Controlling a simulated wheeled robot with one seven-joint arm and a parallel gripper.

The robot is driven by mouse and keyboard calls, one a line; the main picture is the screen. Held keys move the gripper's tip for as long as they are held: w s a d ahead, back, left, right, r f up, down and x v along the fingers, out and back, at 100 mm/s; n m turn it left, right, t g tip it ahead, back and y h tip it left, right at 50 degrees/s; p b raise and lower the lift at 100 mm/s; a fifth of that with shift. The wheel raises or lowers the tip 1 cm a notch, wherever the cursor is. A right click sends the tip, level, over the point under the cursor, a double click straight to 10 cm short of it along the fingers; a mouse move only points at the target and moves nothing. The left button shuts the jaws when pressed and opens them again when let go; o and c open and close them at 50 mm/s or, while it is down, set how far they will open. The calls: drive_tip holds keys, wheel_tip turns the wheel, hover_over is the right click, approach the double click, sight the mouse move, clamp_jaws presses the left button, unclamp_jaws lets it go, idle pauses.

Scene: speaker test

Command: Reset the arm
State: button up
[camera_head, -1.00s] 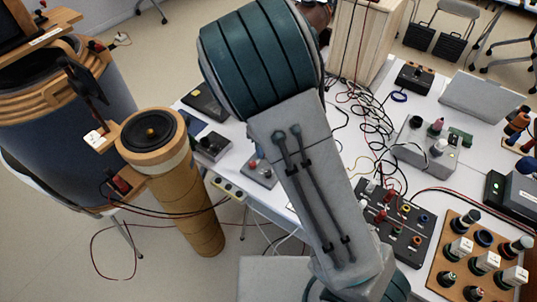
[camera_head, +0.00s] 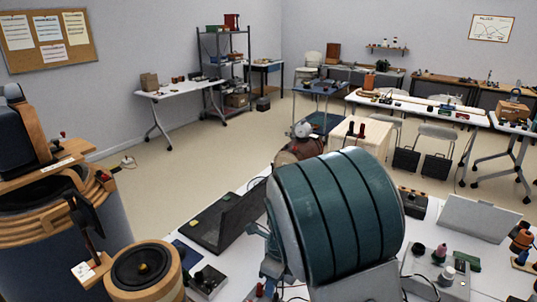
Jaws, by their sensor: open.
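My arm, with its thick dark teal ribbed joint (camera_head: 340,215) and a grey link below it, rises from the bottom edge in the middle of the head view. It stands in front of the white table and hides part of it. A small blue-grey part shows at the joint's left side; I cannot tell what it is. I cannot make out my gripper's fingers anywhere in this view.
A black laptop-like case (camera_head: 225,220) lies left of my arm. A wooden cylinder with a black speaker cone (camera_head: 145,268) and a large coil-wound drum (camera_head: 45,225) stand at left. A grey panel (camera_head: 478,218) and small devices lie at right. Open floor (camera_head: 210,150) lies beyond.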

drive_tip(key=s+d+r+n+t, duration=0.1)
drive_tip(key=s+d+r+n, duration=0.5)
drive_tip(key=n, duration=0.6)
drive_tip(key=s+d+r+n+t+h, duration=0.1)
drive_tip(key=s+d+r+n+t, duration=0.1)
drive_tip(key=s+d+r+n, duration=0.5)
drive_tip(key=s+r+n, duration=0.1)
drive_tip(key=s+n, duration=0.2)
drive_tip(key=n, duration=0.1)
drive_tip(key=shift+d+r+n+t, duration=0.15)
drive_tip(key=shift+r+n+t, duration=0.15)
drive_tip(key=shift+n, duration=0.1)
